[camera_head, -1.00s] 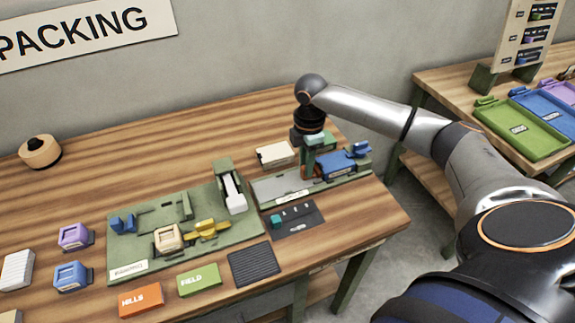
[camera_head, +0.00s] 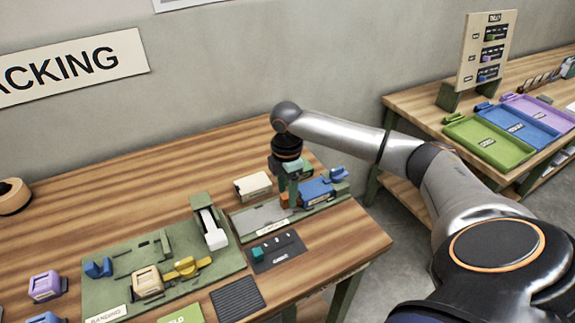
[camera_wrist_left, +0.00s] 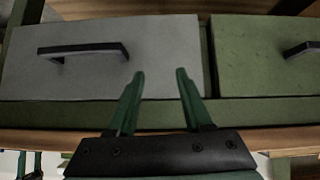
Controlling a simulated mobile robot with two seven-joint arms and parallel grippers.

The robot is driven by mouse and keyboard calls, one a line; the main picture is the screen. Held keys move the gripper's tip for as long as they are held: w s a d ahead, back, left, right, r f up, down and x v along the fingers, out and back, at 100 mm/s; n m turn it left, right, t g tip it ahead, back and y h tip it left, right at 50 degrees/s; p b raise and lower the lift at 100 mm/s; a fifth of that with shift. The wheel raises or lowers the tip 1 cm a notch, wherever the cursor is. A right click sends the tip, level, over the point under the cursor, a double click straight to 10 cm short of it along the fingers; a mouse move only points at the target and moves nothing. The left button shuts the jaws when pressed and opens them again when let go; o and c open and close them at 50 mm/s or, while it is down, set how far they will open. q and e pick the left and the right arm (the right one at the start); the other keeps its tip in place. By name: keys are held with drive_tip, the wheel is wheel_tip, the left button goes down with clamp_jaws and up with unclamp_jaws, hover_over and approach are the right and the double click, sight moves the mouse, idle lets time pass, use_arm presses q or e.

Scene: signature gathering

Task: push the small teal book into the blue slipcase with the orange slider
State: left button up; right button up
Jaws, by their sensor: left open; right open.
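The blue slipcase (camera_head: 318,191) lies on the right part of a green and grey fixture in the head view. The orange slider (camera_head: 285,200) shows as a small patch at its left, partly hidden by my right gripper. My right gripper (camera_head: 292,200) points down with its green fingers low beside the left end of the slipcase. It is open; whether it touches the slider cannot be told. I cannot make out the teal book for certain. My left gripper (camera_wrist_left: 158,100) is open and empty in the left wrist view, in front of drawer fronts.
A cream box (camera_head: 253,186) stands behind the fixture (camera_head: 252,219). A dark card with a teal piece (camera_head: 257,254) lies in front. A green banding board (camera_head: 130,275) is at the left. The grey drawer (camera_wrist_left: 85,80) has a black handle.

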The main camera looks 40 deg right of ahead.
sight(287, 196)
wheel_tip(287, 196, up, 12)
idle(0.4)
idle(0.5)
